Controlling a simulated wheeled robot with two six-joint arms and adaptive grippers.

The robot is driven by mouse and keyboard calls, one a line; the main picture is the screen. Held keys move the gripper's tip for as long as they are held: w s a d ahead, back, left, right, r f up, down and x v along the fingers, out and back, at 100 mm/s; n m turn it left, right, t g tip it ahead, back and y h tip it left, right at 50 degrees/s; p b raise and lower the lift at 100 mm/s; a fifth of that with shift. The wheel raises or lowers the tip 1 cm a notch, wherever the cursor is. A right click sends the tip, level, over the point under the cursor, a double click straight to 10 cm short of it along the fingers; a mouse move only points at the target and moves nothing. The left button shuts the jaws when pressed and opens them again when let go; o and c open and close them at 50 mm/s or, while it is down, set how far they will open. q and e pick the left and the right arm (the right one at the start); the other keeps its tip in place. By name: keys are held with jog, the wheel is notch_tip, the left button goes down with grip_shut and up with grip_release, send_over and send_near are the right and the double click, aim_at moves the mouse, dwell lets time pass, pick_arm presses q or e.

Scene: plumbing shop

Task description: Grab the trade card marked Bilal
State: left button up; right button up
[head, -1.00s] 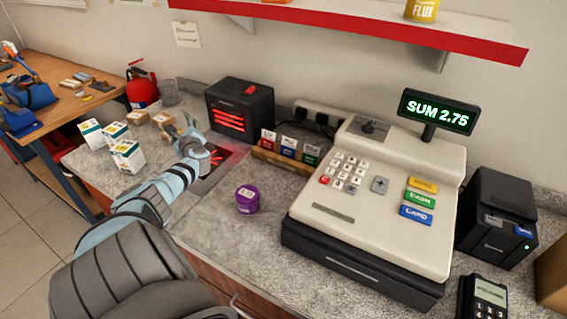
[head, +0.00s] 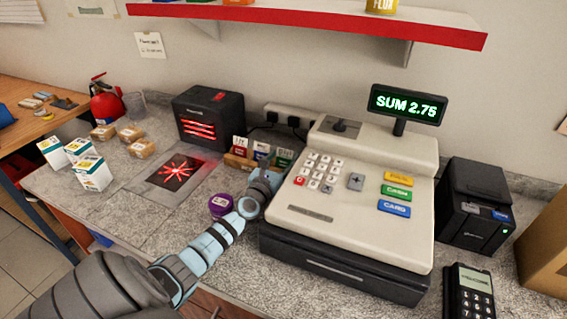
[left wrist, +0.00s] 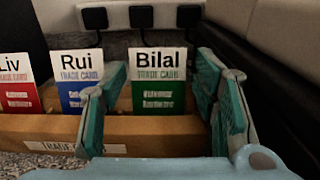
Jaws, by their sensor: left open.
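The green and white trade card marked Bilal (left wrist: 158,80) stands upright in a wooden card holder (left wrist: 45,132) in the left wrist view. The blue card marked Rui (left wrist: 76,68) and the red card marked Liv (left wrist: 15,80) stand to its left. My left gripper (left wrist: 158,100) is open, with one finger on each side of the Bilal card, nearer the camera. I cannot tell whether a finger touches it. In the head view my left gripper (head: 270,172) is in front of the green card (head: 284,158) and partly hides the holder. My right gripper is not in view.
The cash register (head: 350,190) stands close to the right of my left gripper. A purple tub (head: 221,206) is close to its left. The scanner plate (head: 175,172), black scanner box (head: 209,115) and small boxes (head: 92,172) are further left. A card reader (head: 469,292) is at the front right.

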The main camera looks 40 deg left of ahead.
aim_at(285, 154)
pick_arm(q)
jog(key=shift+b+x, duration=0.45)
jog(key=shift+x, duration=0.45)
jog(key=shift+w+a+f, duration=0.1)
jog(key=shift+w, duration=0.2)
jog(key=shift+s, duration=0.1)
jog(key=c, duration=0.5)
notch_tip(285, 154, up, 11)
jog(key=p, duration=0.9)
jog(key=shift+f+p, duration=0.25)
jog(key=shift+p, duration=0.1)
